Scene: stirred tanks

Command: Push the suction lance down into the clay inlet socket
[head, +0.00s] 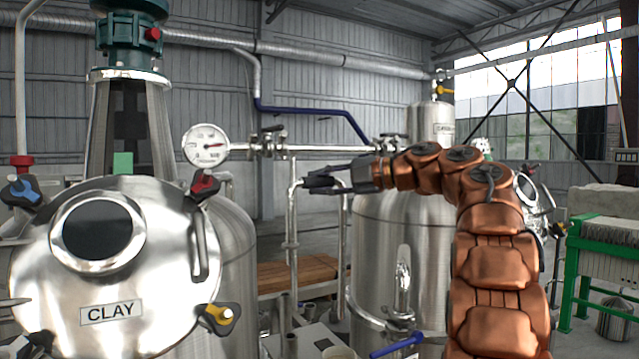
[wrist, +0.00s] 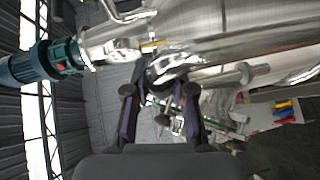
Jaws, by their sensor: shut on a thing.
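The suction lance (head: 291,222) is a thin, upright bright metal pipe with a bent top, right of the tank labelled CLAY (head: 112,312). My gripper (head: 308,184) reaches in from the right and is shut on the lance near its bent top. In the wrist view, my two dark fingers (wrist: 160,92) point at shiny curved metal, and the hold itself is hard to make out. The lance's lower end drops among short upright pipe stubs (head: 286,309) near the bottom of the head view. I cannot tell which is the clay inlet socket, or whether the lance touches it.
A round gauge (head: 206,145) and a horizontal pipe (head: 330,150) are above and behind my gripper. A steel tank (head: 376,250) stands close behind my arm. A wooden pallet (head: 300,270) lies beyond the lance. A green-framed press (head: 600,250) is at the right.

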